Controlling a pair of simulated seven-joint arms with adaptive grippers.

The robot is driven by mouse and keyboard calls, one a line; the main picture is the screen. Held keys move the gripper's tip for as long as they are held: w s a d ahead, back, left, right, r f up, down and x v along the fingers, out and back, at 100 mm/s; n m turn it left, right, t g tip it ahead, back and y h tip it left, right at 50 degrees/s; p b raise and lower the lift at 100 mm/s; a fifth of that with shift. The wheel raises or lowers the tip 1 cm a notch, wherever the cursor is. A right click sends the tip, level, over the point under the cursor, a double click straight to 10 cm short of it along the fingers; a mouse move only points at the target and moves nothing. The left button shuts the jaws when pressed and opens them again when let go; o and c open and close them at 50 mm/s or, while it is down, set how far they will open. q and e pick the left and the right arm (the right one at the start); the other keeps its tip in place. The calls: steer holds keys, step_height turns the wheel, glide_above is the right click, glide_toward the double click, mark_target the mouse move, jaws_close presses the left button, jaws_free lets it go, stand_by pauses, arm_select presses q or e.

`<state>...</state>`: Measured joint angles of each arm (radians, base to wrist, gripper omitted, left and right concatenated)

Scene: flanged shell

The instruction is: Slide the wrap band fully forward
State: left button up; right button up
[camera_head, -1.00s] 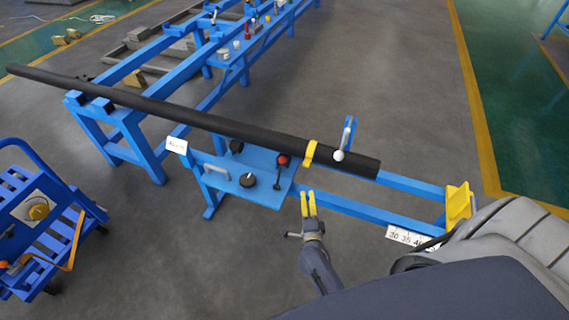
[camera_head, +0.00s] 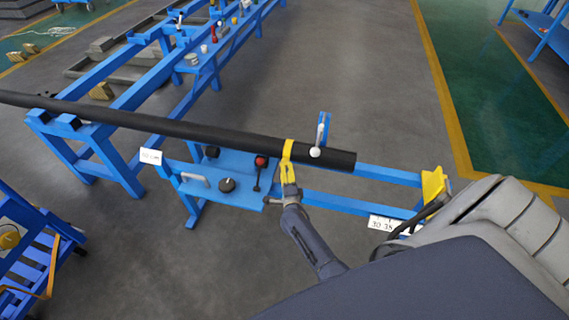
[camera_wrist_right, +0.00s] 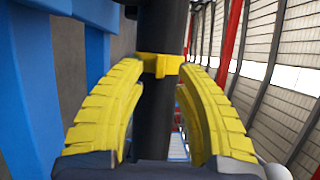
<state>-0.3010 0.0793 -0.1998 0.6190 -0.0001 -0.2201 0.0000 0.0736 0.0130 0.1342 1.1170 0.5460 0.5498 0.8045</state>
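The wrap band (camera_head: 287,149) is a yellow ring around the black pipe (camera_head: 200,130), a little short of its right end. It also shows in the right wrist view (camera_wrist_right: 160,64), with a small tab at its middle. My right gripper (camera_head: 288,171) has yellow fingers and is just below the band in the head view. In the right wrist view its fingers (camera_wrist_right: 160,76) stand apart, one on each side of the pipe, tips near the band. Whether they touch it I cannot tell. My left gripper is not in view.
The pipe rests on a blue frame (camera_head: 110,140). A white-knobbed lever (camera_head: 316,152) stands right beside the band. A blue panel (camera_head: 222,180) with knobs and a red-topped lever is at the left. A yellow stop (camera_head: 434,186) stands at the frame's right end.

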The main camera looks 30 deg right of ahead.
mark_target(285, 162)
steer(key=shift+x, duration=2.15)
steer(key=shift+o, duration=0.2)
jaws_close()
